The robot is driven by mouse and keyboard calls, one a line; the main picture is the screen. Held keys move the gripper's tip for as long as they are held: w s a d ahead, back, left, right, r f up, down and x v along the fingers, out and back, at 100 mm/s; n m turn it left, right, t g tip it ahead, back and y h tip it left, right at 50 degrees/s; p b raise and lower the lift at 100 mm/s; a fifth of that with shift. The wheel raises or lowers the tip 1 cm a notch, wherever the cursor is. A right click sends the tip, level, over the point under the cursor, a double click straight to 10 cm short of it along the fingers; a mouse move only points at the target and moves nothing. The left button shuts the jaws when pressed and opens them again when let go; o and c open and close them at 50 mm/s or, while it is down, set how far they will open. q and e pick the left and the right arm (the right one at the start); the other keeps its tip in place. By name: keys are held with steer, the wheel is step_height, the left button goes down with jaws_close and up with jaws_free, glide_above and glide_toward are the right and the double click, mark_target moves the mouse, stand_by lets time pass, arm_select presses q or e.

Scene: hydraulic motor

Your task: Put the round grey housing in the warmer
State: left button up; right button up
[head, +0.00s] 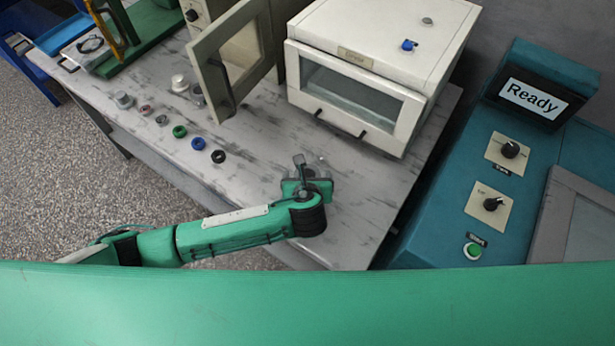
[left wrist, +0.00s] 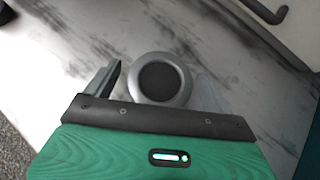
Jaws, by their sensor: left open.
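The round grey housing (left wrist: 160,80) shows in the left wrist view as a light grey ring with a dark centre, standing on the table. My left gripper (head: 310,178) is open, with one finger on each side of the housing and a visible gap at its left. In the head view the gripper largely hides the housing. A white box-shaped appliance (head: 385,30) with a glass front and dark handles stands behind it, front closed. A cream appliance with an open door (head: 237,65) is to its left.
Several small round parts, including a green ring (head: 179,131), a blue ring (head: 198,143) and a black ring (head: 218,156), lie left of my gripper on the grey table (head: 262,130). A teal console (head: 500,160) with a "Ready" screen stands at right.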

arm_select(q)
steer(key=shift+f, duration=0.1)
steer(key=shift+c, duration=0.3)
steer(key=c, duration=0.3)
steer(key=shift+w, duration=0.1)
steer(key=c, duration=0.8)
steer(key=shift+c, duration=1.3)
arm_select(e)
steer(key=shift+a, duration=0.35)
